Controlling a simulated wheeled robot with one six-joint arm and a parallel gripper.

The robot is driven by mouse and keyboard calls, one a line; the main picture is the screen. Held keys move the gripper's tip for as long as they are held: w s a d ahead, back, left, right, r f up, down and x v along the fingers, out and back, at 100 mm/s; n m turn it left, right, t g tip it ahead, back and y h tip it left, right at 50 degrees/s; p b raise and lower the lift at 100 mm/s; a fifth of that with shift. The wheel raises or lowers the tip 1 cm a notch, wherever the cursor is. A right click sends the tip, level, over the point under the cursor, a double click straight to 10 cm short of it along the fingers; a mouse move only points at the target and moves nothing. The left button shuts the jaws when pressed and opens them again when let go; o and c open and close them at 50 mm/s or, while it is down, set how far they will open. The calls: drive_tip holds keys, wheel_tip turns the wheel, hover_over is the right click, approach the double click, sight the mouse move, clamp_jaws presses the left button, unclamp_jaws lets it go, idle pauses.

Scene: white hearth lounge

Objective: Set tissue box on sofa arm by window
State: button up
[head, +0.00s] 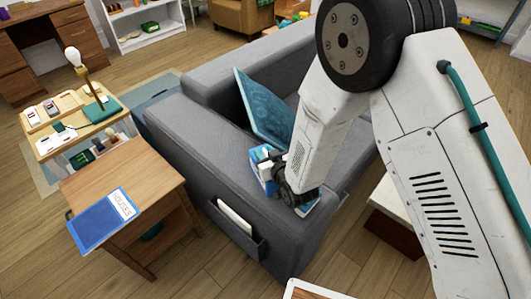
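A grey sofa (185,130) stands in the middle of the head view. A blue and white box (257,178), which looks like the tissue box, is at the top of its near arm. My arm reaches down from the upper right, and my gripper (266,165) is right against the box. The wrist and arm hide part of the box and much of the sofa arm. I cannot tell whether the fingers are closed on the box or whether it rests on the sofa. No window is in view.
A teal cushion (265,108) leans on the sofa. A pale flat item (311,207) shows beside my wrist. A pocket (238,228) hangs on the sofa's side. A wooden side table (150,180) carries a blue folder (100,222). A lamp (78,62) stands behind on a cluttered table.

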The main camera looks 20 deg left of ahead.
drive_tip(key=shift+s+r, duration=0.1)
drive_tip(key=shift+r, duration=0.1)
drive_tip(key=v, duration=1.1)
drive_tip(key=shift+s+d, duration=0.2)
drive_tip(key=shift+d, duration=0.1)
drive_tip(key=shift+r, duration=0.2)
